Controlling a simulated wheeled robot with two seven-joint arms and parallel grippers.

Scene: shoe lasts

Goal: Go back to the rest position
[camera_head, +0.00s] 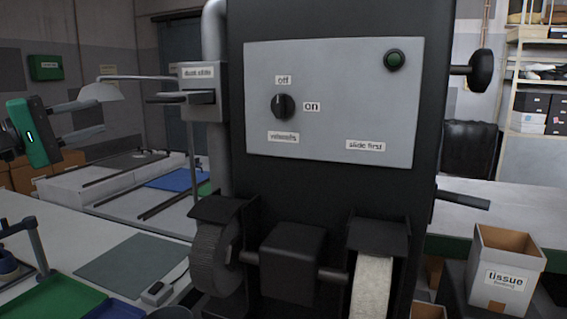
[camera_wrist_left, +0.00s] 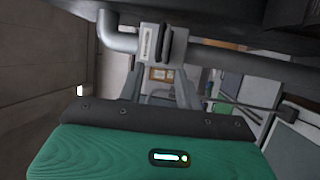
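My left gripper (camera_head: 103,115), with a green body, is at the left of the head view. Its two fingers are apart with nothing between them and point right, toward the grey "dust slide" box (camera_head: 204,110). A gap separates the fingertips from the box's black handle (camera_head: 180,98). In the left wrist view the open fingers (camera_wrist_left: 158,83) also show, with the dust slide box (camera_wrist_left: 148,42) beyond them. My right gripper is not in view.
A tissue box (camera_head: 506,270) stands right. A grey mat (camera_head: 130,263) lies on the left bench.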

